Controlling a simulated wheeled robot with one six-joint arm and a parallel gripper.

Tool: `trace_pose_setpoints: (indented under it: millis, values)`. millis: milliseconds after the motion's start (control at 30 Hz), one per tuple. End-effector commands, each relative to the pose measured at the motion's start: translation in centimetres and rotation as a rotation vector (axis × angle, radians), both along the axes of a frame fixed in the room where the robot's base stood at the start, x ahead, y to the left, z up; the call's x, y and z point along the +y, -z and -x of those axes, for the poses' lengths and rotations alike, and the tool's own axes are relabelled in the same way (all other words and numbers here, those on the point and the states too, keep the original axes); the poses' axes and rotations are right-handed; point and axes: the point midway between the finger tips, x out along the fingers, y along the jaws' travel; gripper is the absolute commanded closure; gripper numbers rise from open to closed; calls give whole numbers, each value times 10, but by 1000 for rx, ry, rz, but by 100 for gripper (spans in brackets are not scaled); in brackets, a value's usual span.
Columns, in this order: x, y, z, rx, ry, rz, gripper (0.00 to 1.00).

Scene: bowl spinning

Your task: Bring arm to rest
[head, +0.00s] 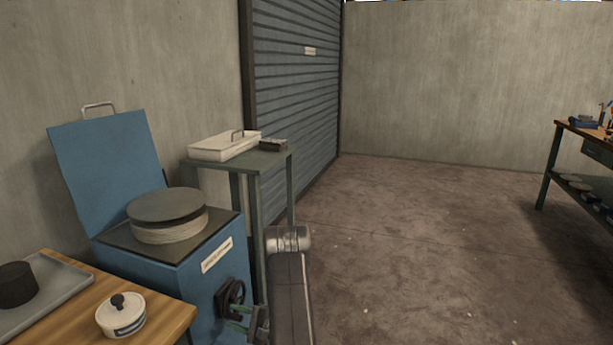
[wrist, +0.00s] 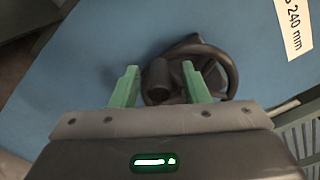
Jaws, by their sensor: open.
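My gripper (head: 240,318) is low in front of the blue machine (head: 190,262), beside its black handwheel (head: 232,293). In the wrist view my gripper (wrist: 160,84) has its two green fingers apart. The handwheel (wrist: 218,58) shows just past the fingertips, and its dark knob (wrist: 157,74) appears between them with a gap on each side. I cannot tell how deep the knob sits between the fingers. My arm (head: 290,285) reaches in from the bottom middle of the head view.
The machine has a round plate stack (head: 168,228) on top and a raised blue lid (head: 107,165). A green side table (head: 275,160) holds a white tray (head: 222,148). A wooden table (head: 150,325) with a lidded pot (head: 120,316) is near left. Floor (head: 420,240) to the right is clear.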

Motion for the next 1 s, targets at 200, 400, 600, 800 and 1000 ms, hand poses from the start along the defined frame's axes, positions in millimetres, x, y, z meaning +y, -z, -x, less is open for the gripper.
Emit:
trace_pose_setpoints:
  millis: [200, 400, 600, 800, 1000]
  values:
    - [-10, 0, 3, 2, 3, 0, 59]
    - [-39, 0, 13, 4, 5, 0, 59]
    - [-72, -1, 25, 3, 5, -1, 59]
    - [-102, 0, 36, 2, 5, 0, 59]
    - [-129, 0, 46, 3, 4, -1, 59]
